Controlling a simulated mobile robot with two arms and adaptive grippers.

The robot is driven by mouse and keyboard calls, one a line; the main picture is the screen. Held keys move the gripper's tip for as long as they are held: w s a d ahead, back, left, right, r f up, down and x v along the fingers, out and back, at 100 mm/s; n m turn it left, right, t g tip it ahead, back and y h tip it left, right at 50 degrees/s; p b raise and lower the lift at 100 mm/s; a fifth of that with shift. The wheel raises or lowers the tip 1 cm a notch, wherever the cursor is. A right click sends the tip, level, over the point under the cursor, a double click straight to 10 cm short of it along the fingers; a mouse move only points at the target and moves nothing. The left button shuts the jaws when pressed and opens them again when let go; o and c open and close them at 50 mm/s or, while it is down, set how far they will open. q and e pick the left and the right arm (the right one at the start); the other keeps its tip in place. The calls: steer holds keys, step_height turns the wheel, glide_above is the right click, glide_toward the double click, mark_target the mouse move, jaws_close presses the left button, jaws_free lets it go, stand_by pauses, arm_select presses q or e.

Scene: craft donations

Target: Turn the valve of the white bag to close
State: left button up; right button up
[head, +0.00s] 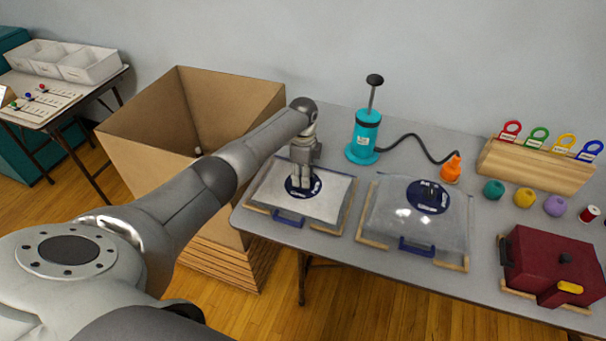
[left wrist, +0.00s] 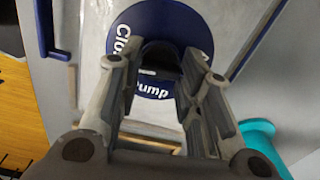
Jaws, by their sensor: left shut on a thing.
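The white bag (head: 331,206) lies flat on the grey table, at the left of the two bags in the head view. Its round dark blue valve (head: 291,188) has white lettering. In the left wrist view the valve dial (left wrist: 126,40) shows "Clo..." at its left and "Pump" at its lower edge. My left gripper (head: 302,186) points down over the valve and is shut on its middle grip. Its two fingers (left wrist: 158,66) stand on either side of that grip, hiding part of the dial. My right gripper is not in view.
A clear greyish bag (head: 385,222) with a blue valve (head: 428,197) lies to the right. A teal pump (head: 364,138) with a black hose stands behind. A large open cardboard box (head: 145,150) stands left of the table.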

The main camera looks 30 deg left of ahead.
arm_select(q)
steer(key=shift+m, duration=0.6)
steer(key=o, duration=1)
steer(key=shift+o, duration=0.2)
step_height(320, 180, up, 12)
stand_by(0.4)
